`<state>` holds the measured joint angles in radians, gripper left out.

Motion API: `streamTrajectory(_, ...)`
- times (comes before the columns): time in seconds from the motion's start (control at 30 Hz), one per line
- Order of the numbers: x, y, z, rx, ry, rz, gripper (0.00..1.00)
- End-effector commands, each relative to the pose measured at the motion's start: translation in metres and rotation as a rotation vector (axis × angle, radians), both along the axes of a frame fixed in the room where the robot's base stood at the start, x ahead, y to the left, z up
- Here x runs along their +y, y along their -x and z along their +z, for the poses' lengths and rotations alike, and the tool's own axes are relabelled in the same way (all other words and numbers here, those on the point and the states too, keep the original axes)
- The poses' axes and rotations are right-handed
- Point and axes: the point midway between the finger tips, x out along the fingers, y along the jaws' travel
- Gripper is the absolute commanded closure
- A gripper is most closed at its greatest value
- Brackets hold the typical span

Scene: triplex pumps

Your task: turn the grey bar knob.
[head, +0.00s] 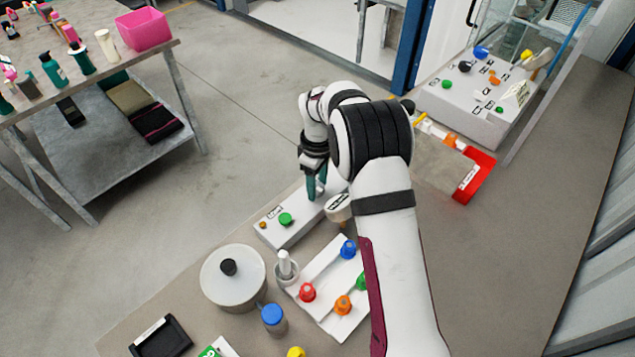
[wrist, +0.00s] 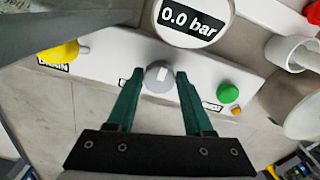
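The grey bar knob (wrist: 158,76), with a white pointer mark, sits on a white panel (wrist: 100,62) in the wrist view. My gripper (wrist: 160,76) is open, its two green fingers on either side of the knob with small gaps showing; I cannot tell how far their tips are above the panel. In the head view my gripper (head: 316,188) points down at the panel (head: 290,235), and the knob is hidden behind it. A round gauge (wrist: 192,18) beside the knob reads 0.0 bar; it also shows in the head view (head: 338,207).
On the same panel are a yellow knob (wrist: 58,53) labelled DRAIN, a green button (wrist: 228,93) and a small orange one (wrist: 236,111). Nearer stand a lidded pot (head: 233,285) and a white block with coloured knobs (head: 325,262). Another panel (head: 462,110) is at back right.

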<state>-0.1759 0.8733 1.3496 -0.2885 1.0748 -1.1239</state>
Motion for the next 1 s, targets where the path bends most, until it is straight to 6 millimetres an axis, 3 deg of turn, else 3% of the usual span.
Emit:
streamTrajectory(0.03,0.0,0.0,0.0001,0.0,0.0,0.0,0.59)
streamTrajectory(0.27,0.0002,0.0001,0.0003,0.001,-0.001,0.0,1.0)
streamTrajectory(0.67,0.0004,0.0005,0.0004,0.001,0.0,-0.075,1.0)
streamTrajectory(1.0,0.0009,0.0009,0.0005,0.001,0.001,-0.352,1.0)
